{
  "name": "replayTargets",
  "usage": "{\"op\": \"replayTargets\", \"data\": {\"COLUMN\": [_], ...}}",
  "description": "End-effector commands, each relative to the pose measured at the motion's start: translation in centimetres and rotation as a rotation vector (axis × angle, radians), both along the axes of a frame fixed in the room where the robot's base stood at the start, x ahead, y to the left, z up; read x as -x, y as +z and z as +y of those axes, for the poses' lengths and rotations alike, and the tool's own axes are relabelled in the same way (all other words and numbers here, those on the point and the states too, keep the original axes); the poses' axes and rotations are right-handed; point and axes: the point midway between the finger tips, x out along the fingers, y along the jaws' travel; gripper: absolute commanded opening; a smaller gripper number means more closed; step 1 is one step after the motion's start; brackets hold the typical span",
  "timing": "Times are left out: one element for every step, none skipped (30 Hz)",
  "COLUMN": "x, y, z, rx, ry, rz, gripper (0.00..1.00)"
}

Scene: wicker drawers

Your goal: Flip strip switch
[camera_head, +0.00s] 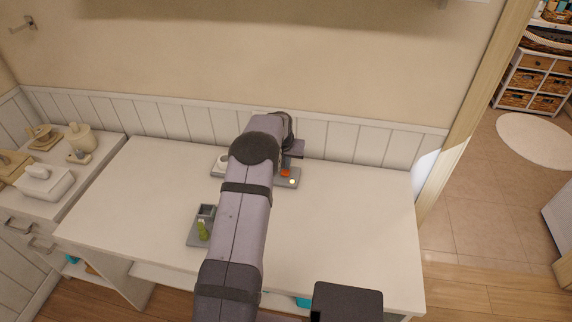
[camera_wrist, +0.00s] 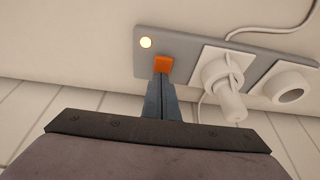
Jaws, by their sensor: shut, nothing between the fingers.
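A grey power strip (camera_wrist: 188,42) lies on the white table and fills the upper part of the wrist view. It carries an orange switch (camera_wrist: 163,63), a round lit lamp (camera_wrist: 146,43), a white plug (camera_wrist: 228,97) in one socket and an empty white socket (camera_wrist: 289,86). In the head view the strip (camera_head: 292,183) is partly hidden behind my arm, with the orange switch (camera_head: 286,173) showing. My gripper (camera_wrist: 163,80) is shut and empty, its fingertips at the near edge of the switch. I cannot tell whether they touch it.
The white table (camera_head: 340,225) is mostly clear to the right. A grey tray with a green item (camera_head: 203,230) stands left of my arm. A white cord (camera_wrist: 275,30) runs behind the strip. A panelled wall (camera_head: 370,145) borders the table's back.

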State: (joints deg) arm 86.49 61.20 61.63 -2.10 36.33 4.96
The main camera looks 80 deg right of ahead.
Motion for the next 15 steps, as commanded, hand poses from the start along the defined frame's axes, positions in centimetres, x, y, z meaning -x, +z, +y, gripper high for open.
{"op": "replayTargets", "data": {"x": [0.0,0.0,0.0,0.0,0.0,0.0,0.0,0.0,0.0,0.0,0.0,0.0,0.0,0.0,0.0], "y": [-0.3,-0.3,-0.3,-0.3,-0.3,-0.3,-0.3,-0.3,-0.3,-0.3,-0.4,-0.4,-0.4,-0.4,-0.4], "z": [0.2,0.2,0.3,0.4,0.5,0.6,0.7,0.9,1.1,1.2,1.4,1.5,1.6,1.7,1.9], "rx": [-0.007,-0.007,-0.007,-0.008,-0.008,-0.009,-0.01,-0.011,-0.012,-0.012,-0.013,-0.014,-0.014,-0.014,-0.014], "ry": [0.0,0.0,0.0,0.0,0.0,0.0,0.0,0.0,0.0,0.0,0.0,0.0,0.0,0.0,0.0], "rz": [0.0,0.0,0.0,0.0,0.001,0.001,0.001,0.001,0.001,0.001,0.001,0.001,0.001,0.001,0.001], "gripper": [0.0,0.0,0.0,0.0,0.0,0.0,0.0,0.0,0.0,0.0,0.0,0.0,0.0,0.0,0.0]}}
